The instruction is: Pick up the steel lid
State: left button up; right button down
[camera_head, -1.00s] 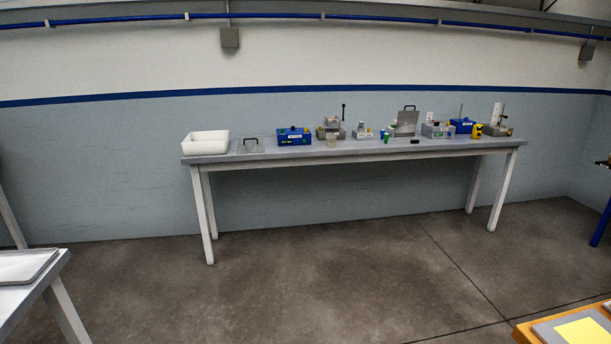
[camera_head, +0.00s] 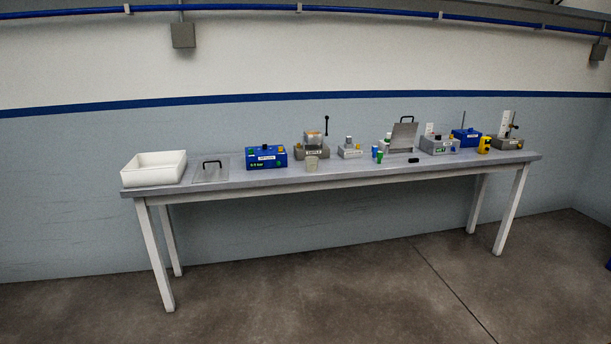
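Two steel plates with black handles are on the long grey table (camera_head: 350,174); I cannot tell for sure which is the steel lid. One, a flat steel plate (camera_head: 204,177), lies near the table's left end with its handle up, between a white tub and a blue box. The other, a steel plate (camera_head: 403,139), stands steeply tilted right of the middle, its handle at the top edge, beside or against a grey device. Neither of my grippers is in view, and nothing touches either plate.
A white tub (camera_head: 154,176) stands at the table's left end. The concrete floor (camera_head: 330,290) in front is clear.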

aim_at(215, 169)
jog(key=i, duration=1.4)
jog(key=i+u, duration=0.2)
jog(key=i, duration=0.2)
jog(key=i+l+u, duration=0.25)
jog(key=i, duration=0.15)
jog(key=i+l+u, duration=0.2)
jog(key=i, duration=0.2)
jog(key=j, duration=0.1)
